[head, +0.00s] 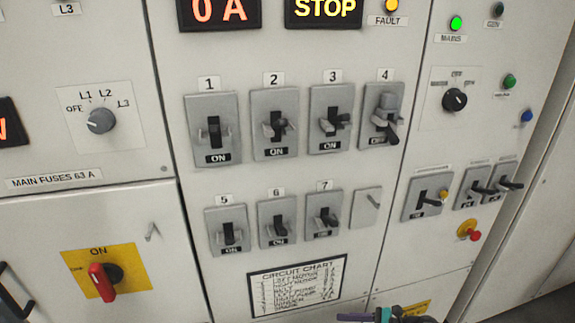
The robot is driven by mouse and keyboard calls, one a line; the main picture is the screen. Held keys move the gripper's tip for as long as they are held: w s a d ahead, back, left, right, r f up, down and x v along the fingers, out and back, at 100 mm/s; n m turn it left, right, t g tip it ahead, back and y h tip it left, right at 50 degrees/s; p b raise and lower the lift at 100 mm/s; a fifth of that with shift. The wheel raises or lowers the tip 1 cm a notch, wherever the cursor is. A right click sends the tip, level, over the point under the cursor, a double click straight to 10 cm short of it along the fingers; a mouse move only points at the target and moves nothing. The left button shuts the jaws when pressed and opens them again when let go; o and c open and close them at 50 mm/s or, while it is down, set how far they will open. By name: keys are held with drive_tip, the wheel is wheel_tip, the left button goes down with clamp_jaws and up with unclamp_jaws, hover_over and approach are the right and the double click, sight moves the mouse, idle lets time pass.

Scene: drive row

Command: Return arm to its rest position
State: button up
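My gripper (384,315) shows only in part at the bottom edge of the head view, right of centre. A purple piece, a teal-green piece and dark parts are visible, low in front of the cabinet. The rest of my arm is out of view, and whether the gripper is open or shut does not show. Nothing held is visible. Behind and above it is a grey cabinet panel with switch 1 (213,130), switch 2 (275,125), switch 3 (333,121) and switch 4 (384,115). Switch 4's lever looks different from the others, and its label seems to read OFF.
A lower row has switch 5 (227,231), switch 6 (277,220) and switch 7 (324,214). A circuit chart (297,286) sits below. A red rotary handle (102,281) protrudes at lower left. Levers (480,188) and a red button (475,235) protrude at right.

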drive_tip(key=s+a+f+n+g+h, duration=0.3)
drive_tip(key=s+a+f+n+g, duration=0.3)
drive_tip(key=s, duration=0.3)
drive_tip(key=s+a+f+n+g+h, duration=0.2)
drive_tip(key=s+a+f+n+g, duration=0.15)
drive_tip(key=s+a+f, duration=0.45)
drive_tip(key=s+d+f+n+h, duration=0.3)
drive_tip(key=d+n+h, duration=0.1)
drive_tip(key=d+n, duration=0.2)
drive_tip(key=s+d+f+n+h, duration=0.3)
drive_tip(key=s+d+n+h, duration=0.1)
drive_tip(key=d+n, duration=0.3)
drive_tip(key=shift+f+n, duration=0.15)
drive_tip(key=shift+n, duration=0.4)
drive_tip(key=shift+a, duration=0.15)
